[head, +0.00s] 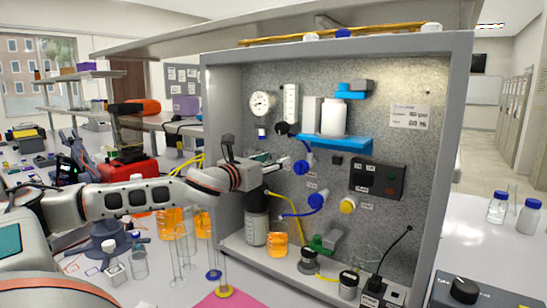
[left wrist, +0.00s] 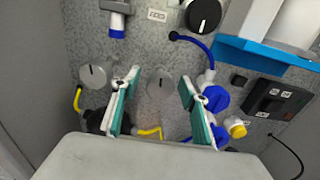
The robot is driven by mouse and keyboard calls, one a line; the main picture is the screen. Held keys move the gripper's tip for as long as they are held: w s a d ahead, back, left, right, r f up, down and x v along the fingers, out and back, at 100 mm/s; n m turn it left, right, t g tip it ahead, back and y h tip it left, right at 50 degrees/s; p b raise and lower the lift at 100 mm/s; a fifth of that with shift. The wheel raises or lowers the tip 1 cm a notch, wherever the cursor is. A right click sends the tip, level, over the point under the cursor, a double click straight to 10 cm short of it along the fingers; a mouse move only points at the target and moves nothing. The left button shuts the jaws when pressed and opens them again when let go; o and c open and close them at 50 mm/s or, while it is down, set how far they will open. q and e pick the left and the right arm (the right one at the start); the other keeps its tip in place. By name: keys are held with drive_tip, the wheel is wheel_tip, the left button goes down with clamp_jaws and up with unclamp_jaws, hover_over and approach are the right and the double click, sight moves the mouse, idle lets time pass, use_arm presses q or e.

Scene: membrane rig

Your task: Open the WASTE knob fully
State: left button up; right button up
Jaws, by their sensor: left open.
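My left gripper (head: 270,161) reaches in from the left, in front of the metal panel (head: 385,140), with its jaws open. In the left wrist view its two teal fingers (left wrist: 160,80) stand apart, and a round grey knob (left wrist: 160,85) on the panel shows between them. I see no contact between the fingers and the knob. A black knob (left wrist: 203,15) sits above right. I cannot read which knob is labelled WASTE. The gripper and arm hide the grey knobs in the head view.
Blue valves (head: 318,199) and a yellow knob (head: 348,205) sit right of the gripper, below a blue shelf (head: 335,142) with a white bottle (head: 334,117). A dark-capped bottle (head: 256,226) and an orange beaker (head: 277,245) stand below. Side walls enclose the panel.

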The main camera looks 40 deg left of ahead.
use_arm(q)
drive_tip(key=shift+w, duration=0.3)
drive_tip(key=c, duration=1.1)
